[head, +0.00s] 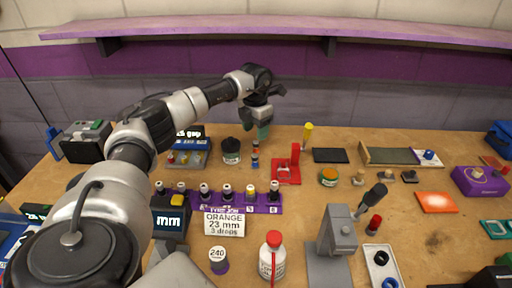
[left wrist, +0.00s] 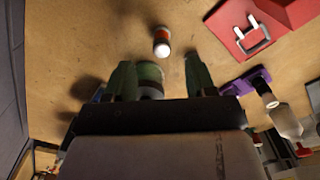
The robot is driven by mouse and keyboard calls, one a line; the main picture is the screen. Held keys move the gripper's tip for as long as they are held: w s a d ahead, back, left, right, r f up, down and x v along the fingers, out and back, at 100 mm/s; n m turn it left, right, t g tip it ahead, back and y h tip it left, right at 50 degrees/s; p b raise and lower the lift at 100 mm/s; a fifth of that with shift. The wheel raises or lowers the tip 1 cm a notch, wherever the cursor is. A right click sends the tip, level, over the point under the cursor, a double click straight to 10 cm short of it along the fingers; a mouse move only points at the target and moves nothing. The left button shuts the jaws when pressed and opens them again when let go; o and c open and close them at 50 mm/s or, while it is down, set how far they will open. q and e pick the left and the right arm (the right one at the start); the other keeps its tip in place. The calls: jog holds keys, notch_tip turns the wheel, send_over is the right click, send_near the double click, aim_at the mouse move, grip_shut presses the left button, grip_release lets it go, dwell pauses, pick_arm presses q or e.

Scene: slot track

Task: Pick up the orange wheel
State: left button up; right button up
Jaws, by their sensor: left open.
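My left gripper (head: 262,130) is open and hangs above the back middle of the table. In the left wrist view its two green fingers (left wrist: 160,78) are apart, with a round green-labelled jar (left wrist: 150,78) beneath and between them, apparently the dark jar (head: 231,151) of the head view. A small upright cylinder with an orange-red band and pale top (left wrist: 161,42) stands just beyond the fingertips, untouched. Two small cylinders (head: 255,161) stand below the gripper in the head view. A round orange-topped piece with a green side (head: 328,177) sits further right.
A red fixture (head: 286,170) stands right of the small cylinders. A purple rack (head: 266,209) of several bottles and a sign reading ORANGE 23 mm (head: 224,223) are nearer. A grey press (head: 334,236) stands at front right. A purple shelf (head: 290,29) runs along the wall.

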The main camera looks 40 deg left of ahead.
aim_at(256, 142)
pick_arm(q)
notch_tip(256, 142, down, 3)
jog(key=shift+w+r, duration=0.1)
jog(key=shift+r, duration=0.05)
jog(key=shift+d+f+p, duration=0.15)
jog(key=shift+f+p, duration=0.2)
jog(key=shift+f, duration=1.9)
jog(key=shift+r, duration=0.1)
jog(key=c, duration=1)
